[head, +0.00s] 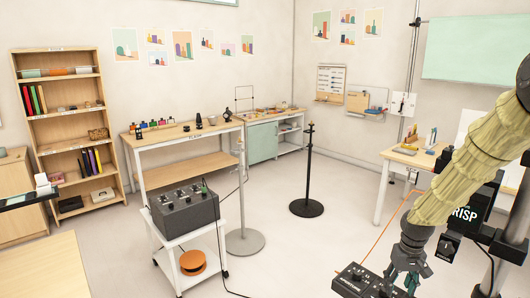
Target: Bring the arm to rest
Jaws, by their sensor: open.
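My arm, in a ribbed yellowish sleeve, comes in from the right edge of the head view and slopes down to the left. My gripper (408,277) hangs at its end, low in the right part of the view, fingers pointing down. It is open, and I see nothing held between the fingers. A dark control box with knobs (352,278) lies just left of and partly behind the gripper. I cannot tell whether the two touch.
A white cart (181,243) carries a grey control box (184,212) left of centre. Black (307,208) and grey (244,241) posts stand on the floor. A wooden table (45,270) fills the lower left, and a desk (408,158) stands right. Open floor lies in the middle.

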